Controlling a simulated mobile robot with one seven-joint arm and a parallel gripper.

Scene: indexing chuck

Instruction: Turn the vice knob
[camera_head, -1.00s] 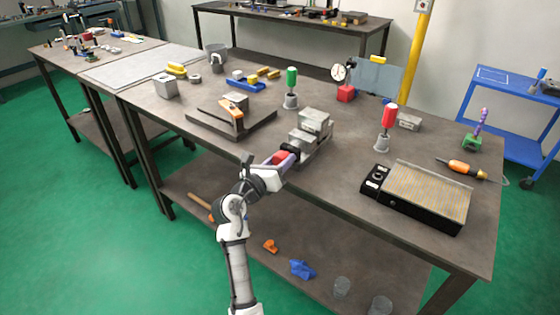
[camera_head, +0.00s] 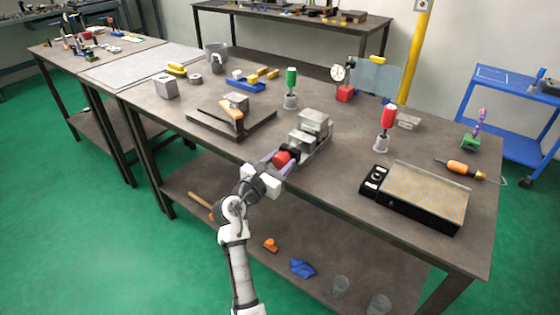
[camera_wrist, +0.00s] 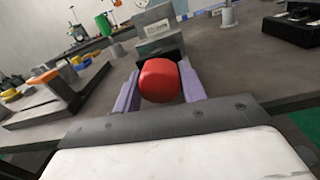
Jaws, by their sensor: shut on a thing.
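The vice (camera_head: 312,130) is a grey metal block assembly near the table's front edge in the head view. It also shows at the top middle of the wrist view (camera_wrist: 160,38). Its red knob (camera_head: 281,159) faces the front edge. In the wrist view the knob (camera_wrist: 159,80) is a rounded red cylinder. My gripper (camera_head: 278,160) is at the knob, its two purple fingers on either side. In the wrist view my gripper (camera_wrist: 160,88) is shut on the knob, one finger at its left and one at its right. The knob's far side is hidden.
A flat dark plate (camera_head: 250,128) with an orange-handled tool lies left of the vice. A green-handled tool (camera_head: 291,85) stands behind it. A red-handled tool (camera_head: 388,122) and a black-framed plate (camera_head: 420,195) are to the right. Bare tabletop lies between.

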